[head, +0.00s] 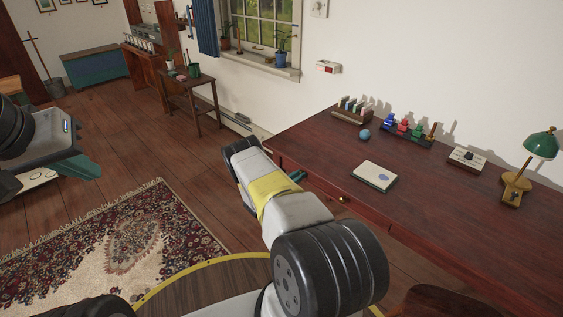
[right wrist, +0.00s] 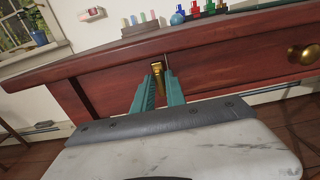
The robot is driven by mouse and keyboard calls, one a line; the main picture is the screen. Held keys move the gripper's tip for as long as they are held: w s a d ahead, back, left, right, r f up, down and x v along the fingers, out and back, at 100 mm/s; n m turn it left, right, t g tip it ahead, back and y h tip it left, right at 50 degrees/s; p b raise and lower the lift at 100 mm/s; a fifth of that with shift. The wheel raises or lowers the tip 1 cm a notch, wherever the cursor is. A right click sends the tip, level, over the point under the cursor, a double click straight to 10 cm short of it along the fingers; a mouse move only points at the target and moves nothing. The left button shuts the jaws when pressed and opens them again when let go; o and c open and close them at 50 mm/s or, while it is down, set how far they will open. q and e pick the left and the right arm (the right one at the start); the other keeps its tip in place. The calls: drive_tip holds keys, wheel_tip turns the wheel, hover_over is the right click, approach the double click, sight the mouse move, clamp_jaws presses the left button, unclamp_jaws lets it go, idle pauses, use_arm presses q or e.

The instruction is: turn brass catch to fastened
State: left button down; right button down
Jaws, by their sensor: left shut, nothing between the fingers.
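The brass catch (right wrist: 157,70) is a small upright brass piece on the front of the dark red wooden desk (right wrist: 215,60). In the right wrist view, the teal fingers of my right gripper (right wrist: 161,72) reach to the desk front with the catch between their tips. A narrow dark gap shows beside the catch; whether the fingers touch it I cannot tell. In the head view my right arm hides the catch, and only a bit of my right gripper (head: 298,175) shows at the desk edge. My left gripper (head: 88,168) is shut and empty at the far left, over the floor.
A round brass knob (right wrist: 303,54) sits on the desk front, right of the catch. On the desk top are a notepad (head: 374,176), a blue ball (head: 365,134), a switch box (head: 467,158) and a green lamp (head: 541,145). A patterned rug (head: 120,245) covers open floor left.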

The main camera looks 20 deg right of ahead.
drive_tip(key=shift+m, duration=0.4)
drive_tip(key=shift+s+f+m, duration=0.1)
drive_tip(key=shift+m, duration=4.1)
drive_tip(key=shift+s+f+m, duration=0.1)
drive_tip(key=shift+m, duration=4.1)
drive_tip(key=shift+d, duration=0.1)
drive_tip(key=c, duration=1.6)
unclamp_jaws()
drive_tip(key=shift+o, duration=0.2)
